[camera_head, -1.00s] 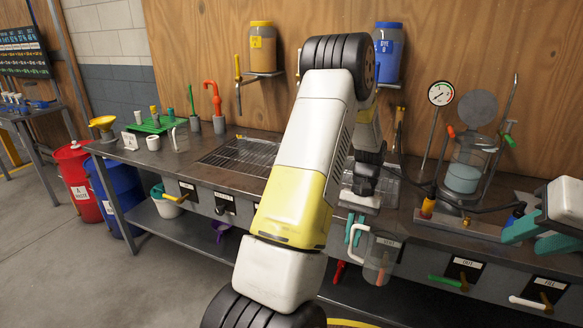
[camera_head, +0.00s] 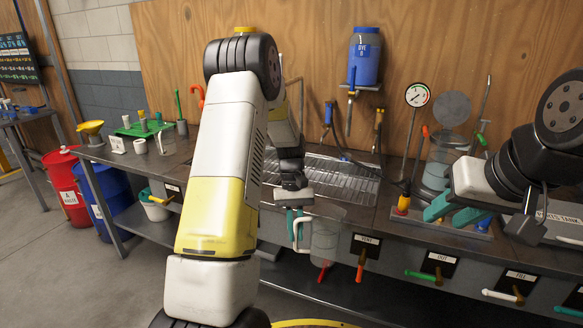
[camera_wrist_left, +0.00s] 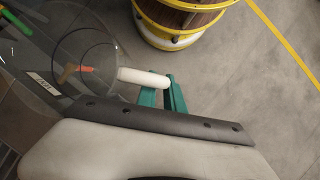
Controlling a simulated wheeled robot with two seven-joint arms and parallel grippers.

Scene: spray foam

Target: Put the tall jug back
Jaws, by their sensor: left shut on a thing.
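The tall clear jug (camera_head: 325,243) with a white handle (camera_head: 299,236) hangs in front of the bench edge. It also shows in the left wrist view (camera_wrist_left: 86,62), its round mouth facing the camera. My left gripper (camera_head: 294,222) has teal fingers and is shut on the jug's handle; in the left wrist view, the fingers (camera_wrist_left: 162,95) are at the handle's end. My right gripper (camera_head: 455,211) is open with its teal fingers apart, above the right part of the bench, with nothing seen between them. My left arm hides part of the bench and wall.
A metal drain rack (camera_head: 338,180) is set in the bench (camera_head: 380,222). A gauge (camera_head: 418,95) and a clear vessel (camera_head: 440,160) stand near my right gripper. A blue dye bottle (camera_head: 365,57) is on the wall. A smaller clear jug (camera_head: 166,143) stands at left.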

